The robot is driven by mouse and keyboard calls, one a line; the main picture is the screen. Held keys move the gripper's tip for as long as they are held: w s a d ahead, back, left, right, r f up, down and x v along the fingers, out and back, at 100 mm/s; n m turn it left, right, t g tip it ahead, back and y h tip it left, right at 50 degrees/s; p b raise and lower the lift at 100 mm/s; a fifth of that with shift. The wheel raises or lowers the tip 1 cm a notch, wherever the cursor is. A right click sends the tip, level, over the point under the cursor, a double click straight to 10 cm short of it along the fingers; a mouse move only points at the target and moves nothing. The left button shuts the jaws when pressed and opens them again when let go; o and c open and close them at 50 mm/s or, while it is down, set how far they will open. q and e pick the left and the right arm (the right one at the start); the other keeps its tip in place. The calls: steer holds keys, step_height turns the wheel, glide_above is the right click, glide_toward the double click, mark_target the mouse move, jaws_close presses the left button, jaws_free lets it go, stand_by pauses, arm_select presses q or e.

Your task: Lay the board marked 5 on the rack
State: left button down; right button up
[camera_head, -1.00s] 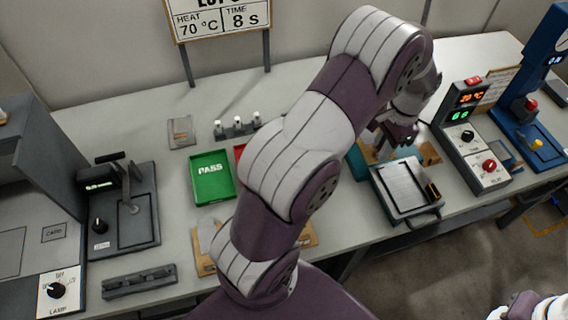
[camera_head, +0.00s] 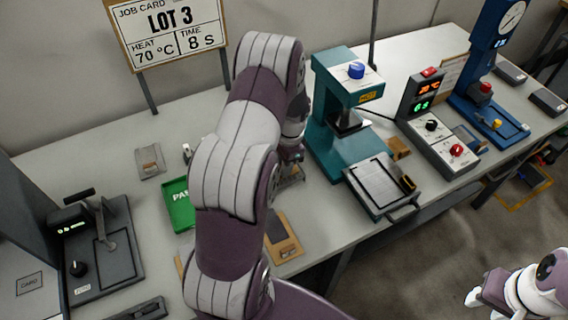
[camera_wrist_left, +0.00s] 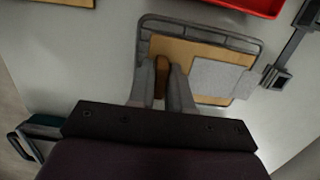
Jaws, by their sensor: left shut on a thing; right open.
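My left gripper (camera_wrist_left: 162,85) is shut on the brown tab (camera_wrist_left: 160,76) of a tan board (camera_wrist_left: 185,52) with a pale grey sheet on it. In the left wrist view, the board appears over or on a grey wire rack (camera_wrist_left: 240,40); I cannot tell whether it touches the rack. No number is legible on it. In the head view, my arm largely hides this gripper (camera_head: 290,168) and the board. Another tan board (camera_head: 287,248) with a dark pad lies on the bench. My right gripper (camera_head: 484,292) is open and empty, away from the bench at lower right.
A teal press (camera_head: 330,130) stands right of my left gripper, with a metal-topped unit (camera_head: 378,185) before it. A control box (camera_head: 440,140) is further right. A green PASS tray (camera_head: 180,205) lies left of my arm; a red tray (camera_wrist_left: 240,5) is near the rack.

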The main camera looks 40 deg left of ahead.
arm_select(q)
steer(key=shift+a+f, duration=0.1)
steer(key=shift+f, duration=0.2)
steer(key=shift+f, duration=0.1)
steer(key=c, duration=1.1)
jaws_free()
steer(key=shift+o, duration=0.2)
step_height(320, 180, up, 12)
steer(key=w+d+b, duration=0.1)
steer(key=s+d+r+n+t, duration=0.1)
steer(key=s+d+n, duration=0.4)
steer(key=s+d, duration=0.7)
steer(key=d+t, duration=0.1)
steer(key=d, duration=0.2)
steer(key=shift+s+d+r+t+h, duration=0.25)
steer(key=shift+d+t+h, duration=0.05)
steer(key=shift+s, duration=0.1)
